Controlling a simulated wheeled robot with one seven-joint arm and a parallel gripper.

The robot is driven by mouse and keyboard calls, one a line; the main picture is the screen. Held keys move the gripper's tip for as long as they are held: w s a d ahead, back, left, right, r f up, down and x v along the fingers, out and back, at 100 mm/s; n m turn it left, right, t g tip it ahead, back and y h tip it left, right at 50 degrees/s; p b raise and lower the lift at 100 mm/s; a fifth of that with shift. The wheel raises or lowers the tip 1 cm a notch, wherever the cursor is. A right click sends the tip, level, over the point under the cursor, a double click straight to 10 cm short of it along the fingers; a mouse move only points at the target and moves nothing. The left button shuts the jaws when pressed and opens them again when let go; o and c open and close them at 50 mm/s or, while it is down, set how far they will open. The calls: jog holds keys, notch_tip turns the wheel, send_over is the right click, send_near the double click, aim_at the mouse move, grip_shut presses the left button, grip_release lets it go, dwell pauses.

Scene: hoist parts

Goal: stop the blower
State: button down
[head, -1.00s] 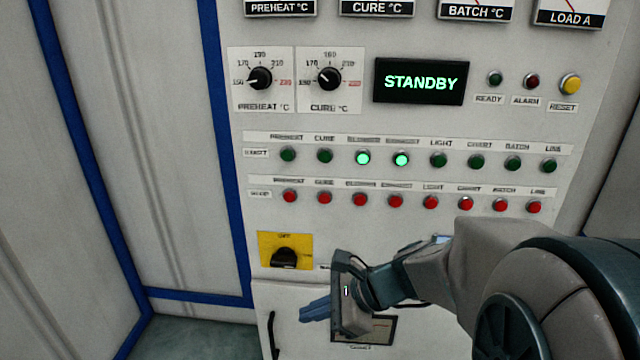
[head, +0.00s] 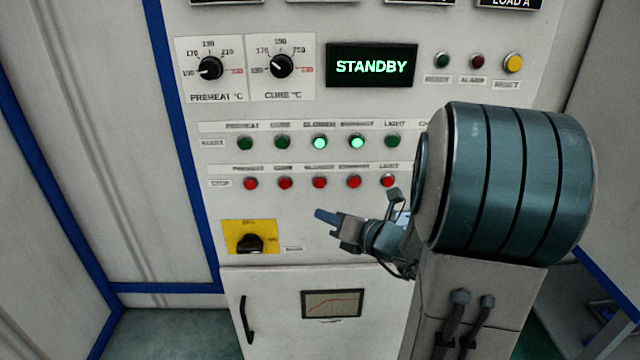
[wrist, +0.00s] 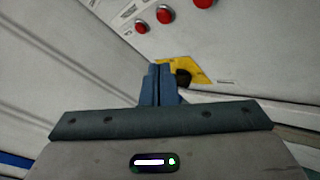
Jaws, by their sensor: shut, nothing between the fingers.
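In the head view the blower start button (head: 320,143) glows green in the start row. The blower stop button (head: 319,182) is the red one directly below it in the stop row. My gripper (head: 318,214) is shut and empty, below the stop row and a little under the blower stop button. Its fingertips point left toward the panel, and I cannot tell the gap to the panel surface. In the wrist view the shut fingers (wrist: 159,68) show with several red stop buttons above them; which is the blower's cannot be read there.
A display (head: 372,66) reads STANDBY. The exhaust start button (head: 357,143) is also lit. A black rotary switch on a yellow plate (head: 249,238) sits left of my gripper. Other red stop buttons (head: 285,183) flank the blower's. My arm covers the right part of both rows.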

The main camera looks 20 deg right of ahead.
send_near(314, 185)
jog(key=shift+s+a+x, duration=0.1)
jog(key=shift+a+x, duration=0.1)
jog(key=shift+x, duration=0.65)
jog(key=shift+s+a+x, duration=0.1)
jog(key=shift+a+x, duration=0.05)
jog(key=shift+x, duration=0.7)
jog(key=shift+s+a+x, duration=0.1)
jog(key=shift+a+x, duration=0.1)
jog(key=shift+x, duration=0.65)
jog(key=shift+w+f, duration=0.1)
jog(key=shift+w, duration=0.05)
jog(key=shift+w+d, duration=0.1)
jog(key=shift+w, duration=0.15)
jog(key=shift+w+d, duration=0.15)
jog(key=shift+w, duration=0.3)
dwell(0.7)
dwell(0.4)
jog(key=shift+s+a, duration=0.25)
jog(key=shift+s, duration=0.6)
jog(key=shift+s+a, duration=0.25)
jog(key=shift+s, duration=0.55)
jog(key=shift+s+a, duration=0.3)
jog(key=shift+s, duration=0.5)
jog(key=shift+s+a, duration=0.25)
jog(key=shift+s, duration=0.55)
